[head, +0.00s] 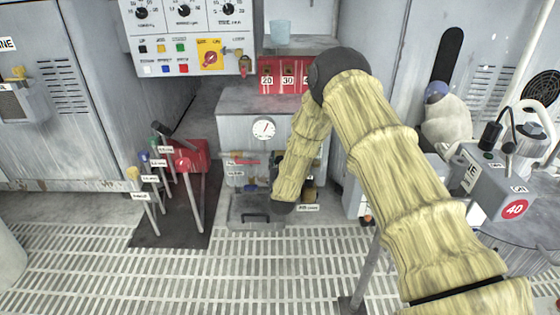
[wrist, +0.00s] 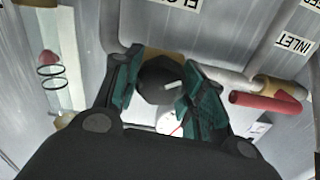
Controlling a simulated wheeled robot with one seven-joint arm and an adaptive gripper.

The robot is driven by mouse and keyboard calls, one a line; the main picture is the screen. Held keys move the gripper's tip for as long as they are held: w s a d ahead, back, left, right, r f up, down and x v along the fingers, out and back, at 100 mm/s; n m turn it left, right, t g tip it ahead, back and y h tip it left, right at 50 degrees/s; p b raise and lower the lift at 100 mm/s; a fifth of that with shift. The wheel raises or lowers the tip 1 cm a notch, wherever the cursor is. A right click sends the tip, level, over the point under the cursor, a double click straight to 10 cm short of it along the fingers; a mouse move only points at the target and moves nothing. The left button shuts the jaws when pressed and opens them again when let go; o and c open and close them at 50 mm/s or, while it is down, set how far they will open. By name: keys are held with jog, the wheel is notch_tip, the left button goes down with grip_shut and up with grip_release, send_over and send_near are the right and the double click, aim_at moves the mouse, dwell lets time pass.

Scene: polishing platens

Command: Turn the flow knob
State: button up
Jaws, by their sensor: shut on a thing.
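The flow knob (wrist: 157,88) is a dark round knob with a short white mark on its face, in the middle of the wrist view. My gripper (wrist: 160,72) has its teal fingers on either side of the knob and is shut on it. The white mark slants a little. A tan fitting sits behind the knob, partly hidden. In the head view my padded arm reaches down to the low front of the grey cabinet (head: 238,103), and it hides the knob and my fingers.
A red handle (wrist: 265,101) on a pipe lies close to the right finger, near an INLET label (wrist: 294,43). A gauge (head: 263,129) is on the cabinet. A grey tray (head: 250,222) is below. Several levers (head: 160,170) stand to the left. The grated floor in front is clear.

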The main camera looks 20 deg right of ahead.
jog(key=shift+r+p, duration=0.1)
jog(key=shift+p, duration=0.2)
jog(key=n+p, duration=0.2)
jog(key=p, duration=0.1)
jog(key=shift+a+r+n+p, duration=0.1)
jog(key=shift+r+n+p, duration=0.05)
jog(key=shift+n+p, duration=0.2)
jog(key=n+p, duration=0.2)
jog(key=p, duration=0.1)
jog(key=shift+f+n+p, duration=0.25)
jog(key=shift+n+p, duration=0.15)
jog(key=shift+n, duration=0.35)
jog(key=o, duration=1)
jog(key=shift+o, duration=0.2)
jog(key=shift+s+a, duration=0.1)
